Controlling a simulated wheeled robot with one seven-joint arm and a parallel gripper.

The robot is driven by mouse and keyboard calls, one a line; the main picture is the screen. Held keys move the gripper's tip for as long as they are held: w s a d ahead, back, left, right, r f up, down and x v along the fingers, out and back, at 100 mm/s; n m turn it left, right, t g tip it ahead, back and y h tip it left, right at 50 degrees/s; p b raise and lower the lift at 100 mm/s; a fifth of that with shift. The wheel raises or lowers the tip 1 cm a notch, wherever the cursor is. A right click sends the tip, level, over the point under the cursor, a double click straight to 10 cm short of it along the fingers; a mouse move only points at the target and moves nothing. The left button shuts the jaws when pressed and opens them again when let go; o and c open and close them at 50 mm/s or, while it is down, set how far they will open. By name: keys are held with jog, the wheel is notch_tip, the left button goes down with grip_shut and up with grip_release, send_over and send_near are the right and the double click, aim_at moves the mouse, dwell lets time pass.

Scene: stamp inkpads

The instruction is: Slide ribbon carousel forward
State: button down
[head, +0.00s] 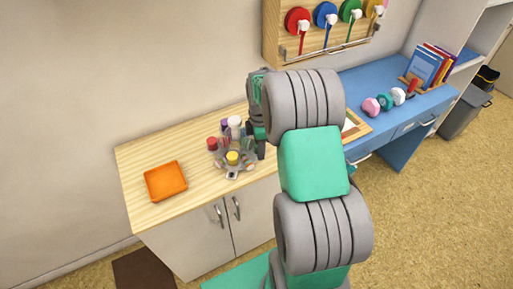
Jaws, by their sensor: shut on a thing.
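The ribbon carousel (233,168) is a grey, round stand with several small red, white, purple, yellow and green-capped pieces around it. It stands on the light wooden top of a low cabinet (205,190), right of the middle of that top. My gripper (259,145) is at the carousel's right side, pointing down, and is shut on its right edge. My arm comes in from the lower right and hides part of the counter behind and right of the carousel. The fingertips are small and partly hidden.
An orange square tray (166,181) lies on the counter's left part, with bare wood between it and the carousel. A blue desk (385,95) with books (424,67) and small stampers (385,101) is at the right. A board with ribbon spools (325,14) hangs on the wall.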

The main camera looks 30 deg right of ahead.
jog(key=shift+d, duration=0.5)
jog(key=c, duration=0.6)
grip_release()
jog(key=shift+a, duration=0.15)
jog(key=shift+c, duration=0.2)
jog(key=shift+w+r, duration=0.1)
notch_tip(320, 180, up, 8)
jog(key=shift+f+b, duration=0.2)
jog(key=shift+b, duration=0.4)
